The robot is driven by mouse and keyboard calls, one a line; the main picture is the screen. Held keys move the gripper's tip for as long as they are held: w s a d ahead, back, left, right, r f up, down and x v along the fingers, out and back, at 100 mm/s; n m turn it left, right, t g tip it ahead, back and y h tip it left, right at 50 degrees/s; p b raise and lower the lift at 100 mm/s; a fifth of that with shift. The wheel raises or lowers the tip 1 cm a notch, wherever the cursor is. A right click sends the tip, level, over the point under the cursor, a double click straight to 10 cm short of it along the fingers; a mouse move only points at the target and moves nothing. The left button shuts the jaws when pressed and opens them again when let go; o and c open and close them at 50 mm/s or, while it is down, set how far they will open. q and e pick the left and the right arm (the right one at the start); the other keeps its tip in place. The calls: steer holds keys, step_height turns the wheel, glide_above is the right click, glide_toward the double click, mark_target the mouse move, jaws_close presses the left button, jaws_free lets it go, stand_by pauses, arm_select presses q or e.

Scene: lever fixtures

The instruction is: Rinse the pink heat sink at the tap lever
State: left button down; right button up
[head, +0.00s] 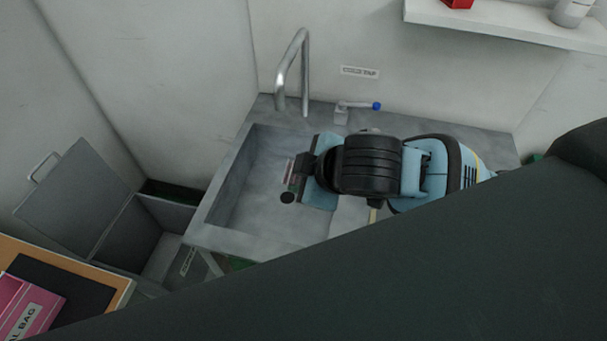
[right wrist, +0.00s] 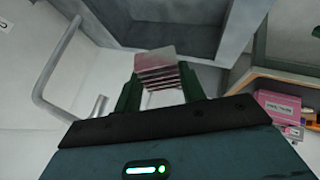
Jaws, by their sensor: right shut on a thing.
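The pink heat sink (right wrist: 160,70), a small finned block with a pale pinkish-grey tint, sits between the fingers of my right gripper (right wrist: 160,88) in the right wrist view. The gripper is shut on it. In the head view my right gripper (head: 292,180) is over the sink basin (head: 246,205), and only a small pinkish part of the heat sink (head: 289,172) shows at its tips. The curved metal tap spout (head: 304,68) rises behind, to the upper left. The tap lever (head: 356,107), with a blue end, stands at the back of the counter, apart from the gripper. My left gripper is out of view.
An open grey bin (head: 75,205) stands left of the sink. A pink box (head: 28,308) lies on a dark mat at the lower left. A white shelf (head: 500,24) hangs at the upper right. My dark arm link covers the lower right.

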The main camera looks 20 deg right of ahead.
steer(key=w+d+f, duration=0.1)
steer(key=w, duration=0.5)
steer(key=w+d+f, duration=0.1)
steer(key=w, duration=0.6)
steer(key=shift+d+f, duration=0.25)
steer(key=shift+d, duration=0.1)
steer(key=shift+s, duration=0.1)
stand_by(0.5)
steer(key=s+a, duration=0.1)
steer(key=s, duration=0.6)
steer(key=shift+s+a, duration=0.3)
steer(key=shift+s, duration=0.1)
stand_by(0.3)
stand_by(1.3)
steer(key=shift+s+a+r, duration=0.2)
steer(key=shift+s+r, duration=0.45)
steer(key=shift+s, duration=0.15)
steer(key=shift+s+a+r, duration=0.15)
steer(key=shift+s+r, duration=0.55)
steer(key=shift+s, duration=0.15)
steer(key=shift+s+a+r, duration=0.2)
steer(key=shift+s+r, duration=0.45)
steer(key=shift+s, duration=0.15)
